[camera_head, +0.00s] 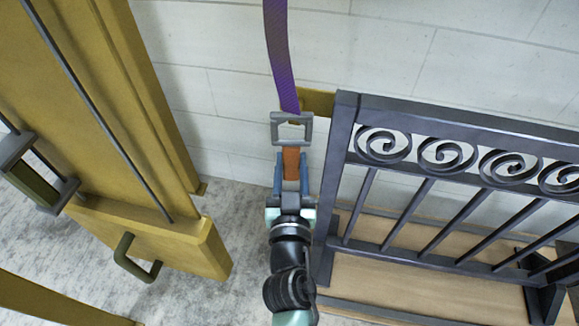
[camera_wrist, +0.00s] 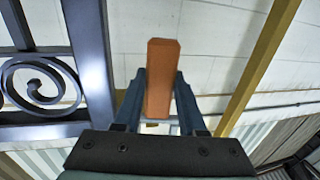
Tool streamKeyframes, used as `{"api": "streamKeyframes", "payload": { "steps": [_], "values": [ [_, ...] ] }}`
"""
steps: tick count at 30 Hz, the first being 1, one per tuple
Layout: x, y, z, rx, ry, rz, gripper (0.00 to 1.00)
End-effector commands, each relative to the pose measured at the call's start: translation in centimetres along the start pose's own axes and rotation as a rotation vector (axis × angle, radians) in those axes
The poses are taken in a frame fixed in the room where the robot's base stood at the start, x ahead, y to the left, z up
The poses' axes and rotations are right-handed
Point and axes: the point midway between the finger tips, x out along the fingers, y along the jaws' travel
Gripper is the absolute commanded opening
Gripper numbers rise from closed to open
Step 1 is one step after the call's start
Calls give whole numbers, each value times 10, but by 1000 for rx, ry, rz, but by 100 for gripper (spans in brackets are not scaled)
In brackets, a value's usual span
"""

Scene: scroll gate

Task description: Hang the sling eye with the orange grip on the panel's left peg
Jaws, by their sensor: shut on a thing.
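The sling is a purple strap (camera_head: 280,55) that comes down from the top of the head view to a grey square eye (camera_head: 277,130). Below the eye is the orange grip (camera_head: 291,160), which also shows in the wrist view (camera_wrist: 160,65). My gripper (camera_head: 291,178) is shut on the orange grip, with one finger on each side of it. The eye is apart from the dark scroll gate panel (camera_head: 346,135), to the left of its upper left corner. I cannot make out a peg on this panel for certain.
A yellow structure (camera_head: 165,120) stands at the left, with a bent green bar (camera_head: 137,265) low on it and a grey-framed green piece (camera_head: 38,180) farther left. A wooden base (camera_head: 400,285) lies under the gate. Grey floor (camera_head: 225,225) is open between them. A white block wall is behind.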

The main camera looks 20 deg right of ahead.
Motion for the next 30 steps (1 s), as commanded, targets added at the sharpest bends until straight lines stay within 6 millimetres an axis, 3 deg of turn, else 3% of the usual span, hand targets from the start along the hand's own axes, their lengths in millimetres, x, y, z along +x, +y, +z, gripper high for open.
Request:
{"api": "streamKeyframes", "payload": {
  "steps": [30],
  "values": [
    [50, 11, 3, -1, 3, 0, 0]
  ]
}}
